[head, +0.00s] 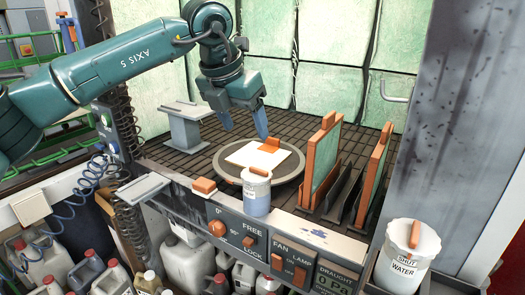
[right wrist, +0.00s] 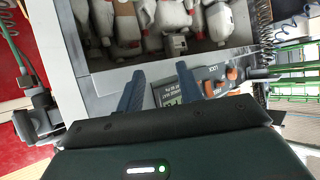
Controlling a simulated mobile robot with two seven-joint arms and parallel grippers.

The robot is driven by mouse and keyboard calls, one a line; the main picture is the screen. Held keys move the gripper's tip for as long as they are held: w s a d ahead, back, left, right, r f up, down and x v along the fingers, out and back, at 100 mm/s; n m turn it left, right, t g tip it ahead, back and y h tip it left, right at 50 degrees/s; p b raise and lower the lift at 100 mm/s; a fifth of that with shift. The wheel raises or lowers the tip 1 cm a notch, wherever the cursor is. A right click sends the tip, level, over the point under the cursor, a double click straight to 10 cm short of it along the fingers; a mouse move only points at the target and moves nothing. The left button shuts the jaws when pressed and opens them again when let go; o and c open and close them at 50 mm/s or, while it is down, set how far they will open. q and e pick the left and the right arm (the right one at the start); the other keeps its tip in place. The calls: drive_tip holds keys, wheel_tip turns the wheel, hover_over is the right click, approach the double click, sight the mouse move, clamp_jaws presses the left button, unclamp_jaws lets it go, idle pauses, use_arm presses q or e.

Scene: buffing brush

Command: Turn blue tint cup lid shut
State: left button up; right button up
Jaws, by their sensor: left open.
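A round turntable (head: 290,177) holds a white plate with an orange grip. Orange-edged upright panels (head: 322,160) stand to its right. A white water cup (head: 404,264), marked SHUT, is at the lower right. An orange block (head: 204,186) sits left of the cup. Jugs (head: 188,262) fill the space below.

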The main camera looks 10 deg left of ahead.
use_arm(q)
approach(259, 169)
drive_tip(key=p+x, duration=0.2)
drive_tip(key=x, duration=0.4)
drive_tip(key=shift+f, duration=0.3)
drive_tip(key=shift+w+d+f, duration=0.1)
drive_tip(key=shift+w+f, duration=0.1)
drive_tip(key=shift+f, duration=0.25)
use_arm(e)
drive_tip(key=shift+s+d+f+g, duration=0.15)
drive_tip(key=shift+s+d+f, duration=0.05)
drive_tip(key=shift+s, duration=0.2)
drive_tip(key=shift+s+d+f+g, duration=0.15)
drive_tip(key=shift+s, duration=0.2)
use_arm(q)
drive_tip(key=c, duration=1)
use_arm(e)
drive_tip(key=shift+r, duration=0.2)
